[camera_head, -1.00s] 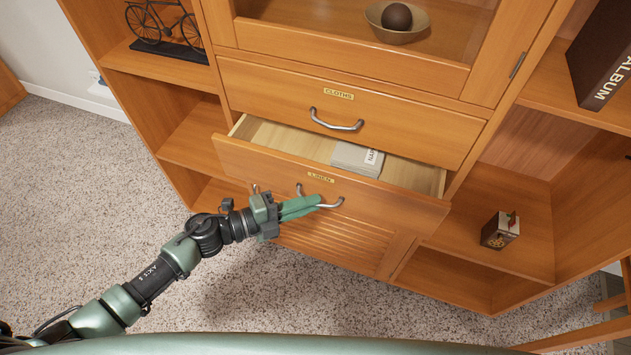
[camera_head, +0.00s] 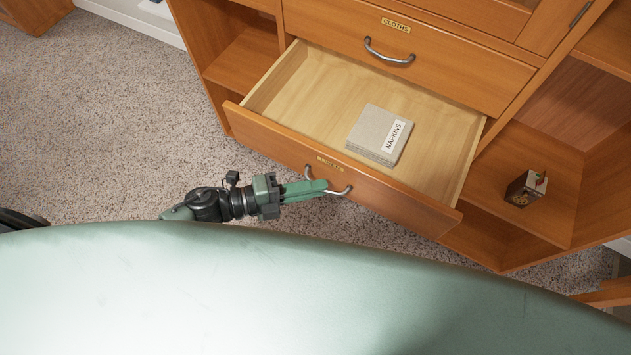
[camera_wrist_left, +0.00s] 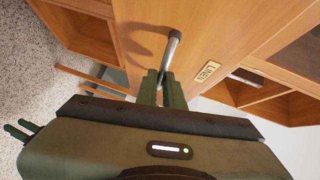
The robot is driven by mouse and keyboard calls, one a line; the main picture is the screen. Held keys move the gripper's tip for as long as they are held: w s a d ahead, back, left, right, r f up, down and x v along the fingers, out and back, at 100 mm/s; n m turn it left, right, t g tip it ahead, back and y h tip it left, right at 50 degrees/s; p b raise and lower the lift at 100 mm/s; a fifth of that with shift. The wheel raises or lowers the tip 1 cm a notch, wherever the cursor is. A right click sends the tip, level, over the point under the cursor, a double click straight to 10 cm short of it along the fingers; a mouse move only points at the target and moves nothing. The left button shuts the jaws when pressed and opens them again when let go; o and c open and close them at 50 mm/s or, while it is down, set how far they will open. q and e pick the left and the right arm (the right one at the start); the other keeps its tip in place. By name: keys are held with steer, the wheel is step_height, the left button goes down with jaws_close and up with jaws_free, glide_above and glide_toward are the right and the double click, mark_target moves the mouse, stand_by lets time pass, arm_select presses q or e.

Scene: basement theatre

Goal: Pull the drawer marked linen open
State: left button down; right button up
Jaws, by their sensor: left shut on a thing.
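The linen drawer (camera_head: 400,197) stands pulled well out of the wooden cabinet, its light inside in full view. Its label reads LINEN in the left wrist view (camera_wrist_left: 207,72). A stack of grey napkins (camera_head: 374,134) with a NAPKINS tag lies in the drawer, right of its middle. My left gripper (camera_head: 322,187) is shut on the curved metal handle (camera_head: 340,191) on the drawer's front. In the left wrist view the handle (camera_wrist_left: 172,48) passes between my green fingers (camera_wrist_left: 164,80). My right gripper is not in view.
The cloths drawer (camera_head: 450,75) above is shut, with its own handle (camera_head: 388,53). Open shelves flank the drawers; a small dark box (camera_head: 524,188) stands on the right one. Speckled carpet (camera_head: 100,110) lies clear on the left.

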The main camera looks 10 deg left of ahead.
arm_select(q)
steer(key=c, duration=1.5)
jaws_free()
steer(key=shift+c, duration=0.2)
steer(key=b+v, duration=0.1)
steer(key=v, duration=0.6)
steer(key=shift+s+a, duration=0.2)
steer(key=shift+a, duration=0.2)
